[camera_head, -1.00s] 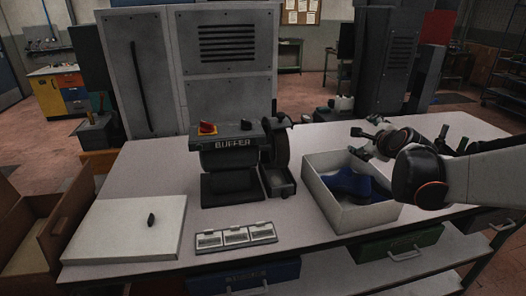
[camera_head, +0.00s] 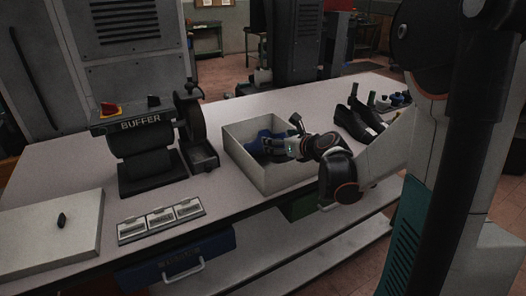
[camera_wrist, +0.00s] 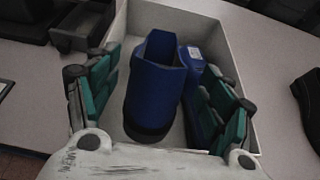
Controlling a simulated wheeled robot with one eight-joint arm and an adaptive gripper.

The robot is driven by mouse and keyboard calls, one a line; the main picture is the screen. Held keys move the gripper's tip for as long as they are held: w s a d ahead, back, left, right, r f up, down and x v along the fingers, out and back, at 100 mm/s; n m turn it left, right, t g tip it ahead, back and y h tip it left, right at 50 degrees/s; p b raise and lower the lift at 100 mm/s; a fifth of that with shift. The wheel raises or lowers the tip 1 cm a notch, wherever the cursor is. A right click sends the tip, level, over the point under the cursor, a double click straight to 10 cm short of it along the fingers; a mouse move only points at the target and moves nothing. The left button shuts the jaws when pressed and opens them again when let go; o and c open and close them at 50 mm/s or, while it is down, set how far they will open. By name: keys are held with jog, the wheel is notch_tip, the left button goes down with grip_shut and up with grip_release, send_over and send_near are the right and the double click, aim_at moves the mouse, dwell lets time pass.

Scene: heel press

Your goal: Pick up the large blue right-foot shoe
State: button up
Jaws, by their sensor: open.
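A blue shoe (camera_wrist: 157,88) stands in a white open box (camera_wrist: 225,45), its opening facing up and its dark sole end towards my wrist. A second blue shoe (camera_wrist: 199,88) with a white label lies close to its right, partly hidden by my right finger. I cannot tell which foot either is for. My gripper (camera_wrist: 160,98) is open, with its green-padded fingers on either side of the first shoe; contact is not clear. In the head view my gripper (camera_head: 284,142) reaches over the box (camera_head: 268,180), hiding part of the blue shoes (camera_head: 258,146).
Black shoes (camera_head: 357,121) stand on the table right of the box. A buffer machine (camera_head: 140,155) stands to its left. A tray of labelled plates (camera_head: 160,221) and a pale board (camera_head: 50,240) lie at the front left. The box walls surround the fingers closely.

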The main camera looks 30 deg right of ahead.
jog(key=x, duration=0.2)
jog(key=b+x, duration=0.2)
jog(key=x, duration=0.1)
jog(key=shift+w+a+f, duration=0.1)
jog(key=shift+w+f, duration=0.1)
jog(key=shift+f, duration=0.15)
jog(key=shift+r, duration=0.1)
grip_shut()
